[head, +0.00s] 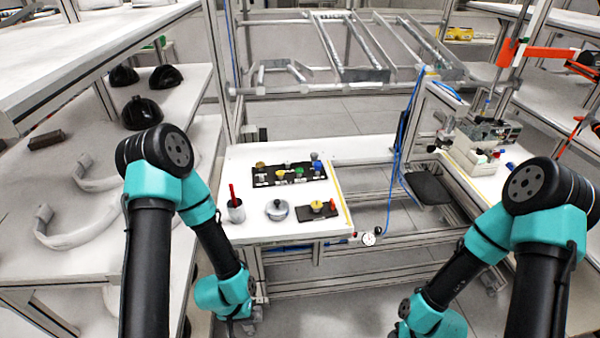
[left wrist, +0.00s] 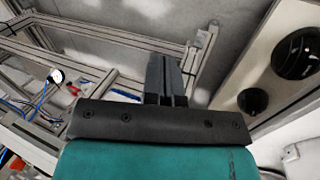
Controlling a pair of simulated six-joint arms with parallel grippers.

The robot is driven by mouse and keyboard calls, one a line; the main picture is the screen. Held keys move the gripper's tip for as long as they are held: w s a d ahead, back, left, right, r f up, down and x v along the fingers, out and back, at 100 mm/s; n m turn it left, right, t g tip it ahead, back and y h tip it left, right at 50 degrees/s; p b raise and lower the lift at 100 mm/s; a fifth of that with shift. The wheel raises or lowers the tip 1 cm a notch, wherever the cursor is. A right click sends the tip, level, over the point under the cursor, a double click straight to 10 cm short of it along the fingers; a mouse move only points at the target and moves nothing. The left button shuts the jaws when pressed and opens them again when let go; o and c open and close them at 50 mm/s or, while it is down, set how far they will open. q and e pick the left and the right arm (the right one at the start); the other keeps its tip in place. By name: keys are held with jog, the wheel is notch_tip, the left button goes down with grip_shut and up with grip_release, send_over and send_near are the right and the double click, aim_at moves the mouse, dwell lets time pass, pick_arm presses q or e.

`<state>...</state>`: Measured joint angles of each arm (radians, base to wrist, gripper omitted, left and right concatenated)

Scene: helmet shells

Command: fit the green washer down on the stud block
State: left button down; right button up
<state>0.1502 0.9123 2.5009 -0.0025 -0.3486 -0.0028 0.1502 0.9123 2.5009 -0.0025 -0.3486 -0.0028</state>
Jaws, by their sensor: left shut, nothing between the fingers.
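A small green piece (head: 299,171), which looks like the green washer, sits on a black rack (head: 268,182) on the white table. A dark block (head: 305,214) nearer the front edge carries a yellow piece and a red-orange piece; it looks like the stud block, but its studs are too small to make out. My left gripper (head: 257,290) is low in front of the table, below its front edge and apart from both. In the left wrist view its fingers (left wrist: 168,72) are together and empty. My right gripper is out of view.
A grey cup (head: 236,212) with a red-handled tool and a round metal lidded pot (head: 277,210) stand left of the dark block. A gauge (head: 368,239) hangs beside the table's front right corner. Black helmet shells (head: 141,113) lie on the left shelf.

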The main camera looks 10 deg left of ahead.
pick_arm(q)
jog(key=c, duration=0.7)
grip_release()
jog(key=shift+o, duration=0.2)
jog(key=shift+w, duration=0.1)
